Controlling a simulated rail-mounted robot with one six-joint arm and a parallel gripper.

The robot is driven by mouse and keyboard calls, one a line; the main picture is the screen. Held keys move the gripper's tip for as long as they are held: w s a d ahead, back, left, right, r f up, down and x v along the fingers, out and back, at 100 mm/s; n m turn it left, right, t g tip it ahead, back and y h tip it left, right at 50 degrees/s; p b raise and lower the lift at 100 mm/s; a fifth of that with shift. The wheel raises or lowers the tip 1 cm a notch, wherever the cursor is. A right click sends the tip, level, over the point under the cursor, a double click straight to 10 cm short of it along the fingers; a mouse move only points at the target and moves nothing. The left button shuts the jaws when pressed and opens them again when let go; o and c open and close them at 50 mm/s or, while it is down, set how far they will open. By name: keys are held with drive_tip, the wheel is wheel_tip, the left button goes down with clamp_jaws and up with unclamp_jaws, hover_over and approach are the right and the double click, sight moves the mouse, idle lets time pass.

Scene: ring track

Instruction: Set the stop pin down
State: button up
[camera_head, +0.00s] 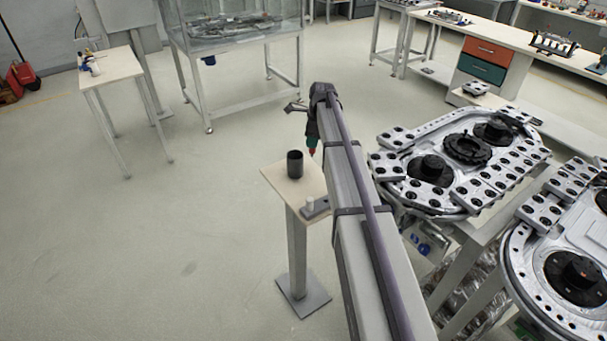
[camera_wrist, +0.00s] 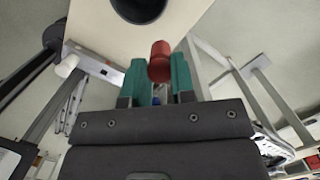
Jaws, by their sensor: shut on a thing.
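A red-ended pin (camera_wrist: 160,62), which I take to be the stop pin, sits between the green fingers of my gripper (camera_wrist: 158,82). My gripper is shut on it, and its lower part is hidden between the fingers. In the head view my gripper (camera_head: 312,146) points down beside the small pedestal table (camera_head: 272,175), to the right of a black cup (camera_head: 295,165). The pin is too small there to make out clearly. In the wrist view the cup (camera_wrist: 140,8) is beyond the pin, apart from it.
A white peg (camera_head: 309,203) stands at a grey block (camera_head: 318,211) on the pedestal table's near side. Large metal fixtures (camera_head: 455,160) stand close on the right. The floor left of the pedestal is clear. A side table (camera_head: 112,66) stands far left.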

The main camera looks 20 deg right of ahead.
sight(313, 152)
wheel_tip(313, 152, down, 8)
drive_tip(key=b, duration=0.6)
drive_tip(key=shift+w+f, duration=0.1)
drive_tip(key=shift+f, duration=0.15)
drive_tip(key=shift+r, duration=0.25)
drive_tip(key=shift+f, duration=0.2)
drive_tip(key=o, duration=0.9)
drive_tip(key=shift+r, duration=0.15)
